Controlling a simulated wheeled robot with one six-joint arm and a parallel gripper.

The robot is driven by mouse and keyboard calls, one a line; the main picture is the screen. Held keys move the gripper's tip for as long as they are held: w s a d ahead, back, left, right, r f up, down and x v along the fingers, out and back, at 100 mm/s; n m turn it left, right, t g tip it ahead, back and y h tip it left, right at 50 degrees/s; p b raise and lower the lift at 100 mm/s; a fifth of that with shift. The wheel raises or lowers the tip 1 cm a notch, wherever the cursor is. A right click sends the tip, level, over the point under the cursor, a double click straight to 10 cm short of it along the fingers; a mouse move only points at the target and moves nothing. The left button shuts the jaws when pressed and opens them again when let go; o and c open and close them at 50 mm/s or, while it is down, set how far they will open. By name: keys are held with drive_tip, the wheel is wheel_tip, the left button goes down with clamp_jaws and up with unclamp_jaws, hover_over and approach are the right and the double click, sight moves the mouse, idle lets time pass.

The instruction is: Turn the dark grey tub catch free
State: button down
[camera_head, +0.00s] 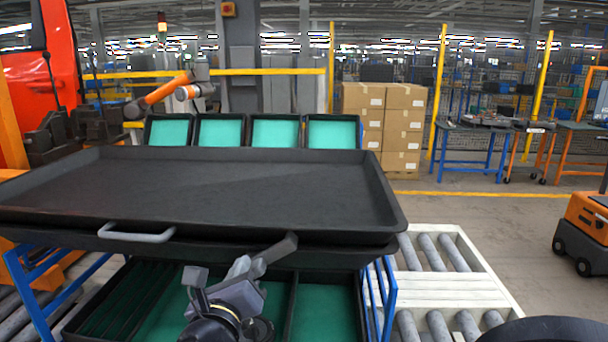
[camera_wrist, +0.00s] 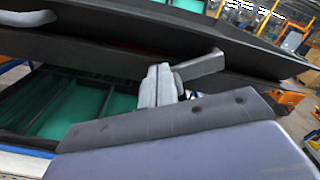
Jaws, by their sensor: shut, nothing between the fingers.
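The big black tub (camera_head: 210,185) lies flat across the blue rack, with a light grey handle (camera_head: 136,233) on its front side. The dark grey catch (camera_head: 276,248) is a short bar at the tub's front edge, slanting up to the right. In the wrist view the catch (camera_wrist: 200,66) sits just right of my fingertips. My gripper (camera_head: 247,266) is shut and empty at the catch's lower left end; its light grey fingers (camera_wrist: 158,80) also show in the wrist view. I cannot tell whether they touch the catch.
Below the tub are green-floored compartments (camera_head: 321,310) in the blue frame (camera_head: 388,290). A roller conveyor (camera_head: 440,260) stands at the right. Several green-lined trays (camera_head: 275,132) and stacked cartons (camera_head: 402,120) are behind. An orange and black machine (camera_head: 585,235) stands at the far right.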

idle(0.7)
drive_tip(key=s+b, duration=0.1)
drive_tip(key=s, duration=0.5)
drive_tip(key=shift+a+r+b, duration=0.3)
drive_tip(key=shift+r, duration=0.1)
